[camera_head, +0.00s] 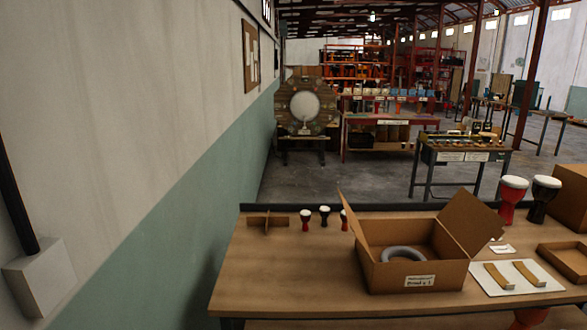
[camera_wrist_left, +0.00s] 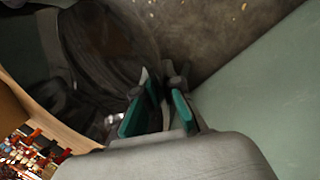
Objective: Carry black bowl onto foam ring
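The grey foam ring (camera_head: 403,256) lies inside the open cardboard box (camera_head: 417,277) on the near wooden table. A large black goblet-shaped piece with a pale top (camera_head: 541,201) stands upright at the table's far right; a small black one (camera_head: 324,217) stands at the back left. I cannot tell which is the black bowl. My left gripper (camera_wrist_left: 158,114) shows only in the left wrist view. Its teal fingers are apart with nothing visible between them, above the floor beside the green wall. My right gripper is not in view.
A large red goblet piece (camera_head: 511,202) stands beside the large black one. A white sheet (camera_head: 515,280) with two curved strips lies right of the box. A cardboard cross (camera_head: 267,222) stands at the back left. The table's left front is clear. The box flaps stand up.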

